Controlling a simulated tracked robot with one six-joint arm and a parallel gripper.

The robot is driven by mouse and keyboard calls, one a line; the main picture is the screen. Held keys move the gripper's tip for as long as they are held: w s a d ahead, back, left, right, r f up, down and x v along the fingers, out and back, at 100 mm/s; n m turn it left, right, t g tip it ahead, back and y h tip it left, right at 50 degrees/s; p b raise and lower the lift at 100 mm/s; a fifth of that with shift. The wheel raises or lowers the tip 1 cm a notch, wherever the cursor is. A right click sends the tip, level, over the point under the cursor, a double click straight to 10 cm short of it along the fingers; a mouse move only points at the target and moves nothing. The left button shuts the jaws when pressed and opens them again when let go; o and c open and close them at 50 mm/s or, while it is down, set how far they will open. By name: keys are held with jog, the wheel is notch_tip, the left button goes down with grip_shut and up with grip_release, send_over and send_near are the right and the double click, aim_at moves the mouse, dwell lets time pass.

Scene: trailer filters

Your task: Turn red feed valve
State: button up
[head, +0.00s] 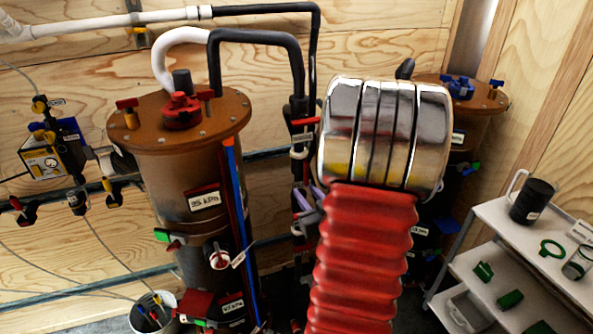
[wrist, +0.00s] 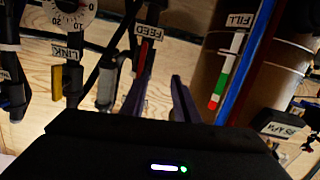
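The red feed valve handle (wrist: 143,56) shows in the wrist view as a narrow red bar beside the upside-down FEED label (wrist: 151,32). My gripper (wrist: 162,80) has two dark purple fingers, apart with an empty gap between them. The red handle appears just past the tip of the left finger in that view; I cannot tell whether they touch. In the head view my gripper (head: 309,202) shows as small purple fingers left of my red bellows arm, close to the black pipework. My arm partly blocks that area, and I cannot single out the feed handle there.
A brown drum (head: 171,165) with a red cap stands left, another drum (head: 478,112) behind my arm. In the wrist view, a yellow LINK handle (wrist: 57,82) and a red-green FILL handle (wrist: 226,72) flank the feed valve. A shelf cart (head: 495,250) stands right.

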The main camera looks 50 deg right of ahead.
jog(key=m+t+h, duration=0.1)
send_near(307, 174)
jog(key=v, duration=0.3)
jog(key=shift+d+f, duration=0.15)
jog(key=shift+f, duration=0.1)
jog(key=shift+w, duration=0.15)
jog(key=x, duration=1.3)
jog(key=shift+w+d+r, duration=0.2)
jog(key=shift+w+r, duration=0.1)
jog(key=shift+w, duration=0.05)
